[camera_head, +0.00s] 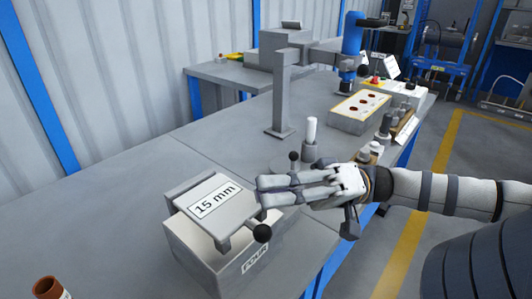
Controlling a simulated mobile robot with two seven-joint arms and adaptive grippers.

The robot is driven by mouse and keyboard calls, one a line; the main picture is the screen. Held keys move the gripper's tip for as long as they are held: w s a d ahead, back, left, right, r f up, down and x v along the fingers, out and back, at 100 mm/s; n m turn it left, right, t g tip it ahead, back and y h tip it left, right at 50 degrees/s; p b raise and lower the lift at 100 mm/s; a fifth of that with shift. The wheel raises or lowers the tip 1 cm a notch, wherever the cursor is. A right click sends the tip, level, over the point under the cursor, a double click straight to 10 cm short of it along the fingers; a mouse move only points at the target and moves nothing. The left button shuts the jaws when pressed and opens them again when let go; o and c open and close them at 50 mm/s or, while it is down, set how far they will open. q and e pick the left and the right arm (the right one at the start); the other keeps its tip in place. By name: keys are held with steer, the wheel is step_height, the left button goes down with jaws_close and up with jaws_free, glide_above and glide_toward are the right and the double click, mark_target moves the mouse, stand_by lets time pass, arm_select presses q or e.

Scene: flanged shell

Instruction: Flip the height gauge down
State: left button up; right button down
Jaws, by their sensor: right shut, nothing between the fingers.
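The height gauge (232,213) is a grey plate with a white "15 mm" label, lying over the top of a grey box (195,248). A black ball knob (262,233) sticks out at the plate's front right corner. A gap shows under the plate's near edge; whether the plate rests fully on the box I cannot tell. My right gripper (262,190) is shut and empty, its fingers pointing left at the plate's right edge, just above and behind the knob. Whether it touches the plate is unclear. My left gripper is not in view.
The box has a "FOUR" label on its front. Behind my right gripper stand a white cylinder (311,131) in a grey holder and a grey post (280,95). A panel box (360,110) stands further back. A brown cup (48,287) is at the bottom left.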

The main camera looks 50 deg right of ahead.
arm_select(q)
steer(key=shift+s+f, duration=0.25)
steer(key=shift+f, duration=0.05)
arm_select(e)
steer(key=shift+s+f, duration=0.15)
steer(key=shift+f, duration=0.55)
steer(key=shift+s+f, duration=0.15)
steer(key=shift+f, duration=0.55)
